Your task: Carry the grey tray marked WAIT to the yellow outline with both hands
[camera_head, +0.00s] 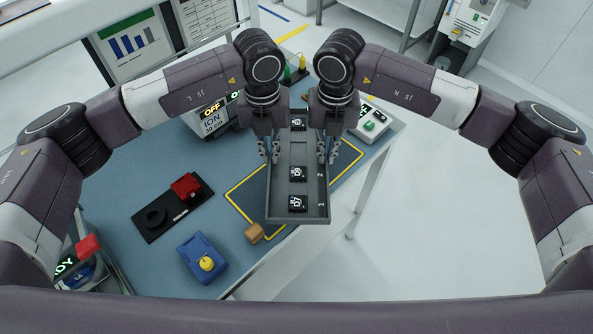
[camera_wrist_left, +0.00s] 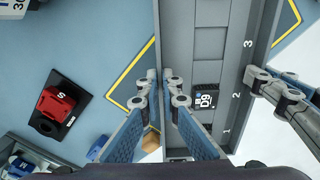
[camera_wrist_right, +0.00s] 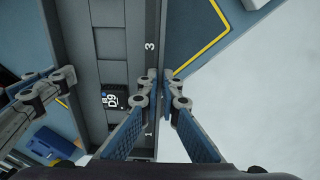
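The grey tray (camera_head: 312,219) is long and narrow, with black labelled parts (camera_head: 298,203) in its slots. No WAIT mark is readable on it. My left gripper (camera_head: 270,157) is closed on its left long wall; the left wrist view shows that wall (camera_wrist_left: 158,40) between the fingers. My right gripper (camera_head: 327,157) is closed on the right long wall (camera_wrist_right: 163,40). The tray looks raised above the table and overlaps the yellow outline (camera_head: 244,180) in the head view. It hides the outline's middle; the left corner and right side show.
A wooden block (camera_head: 254,233) lies at the outline's near-left edge. Left of it are a blue box with a yellow knob (camera_head: 204,258) and a black plate with a red part (camera_head: 186,187). An ION device (camera_head: 212,117) and a control box with a green button (camera_head: 370,126) stand behind.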

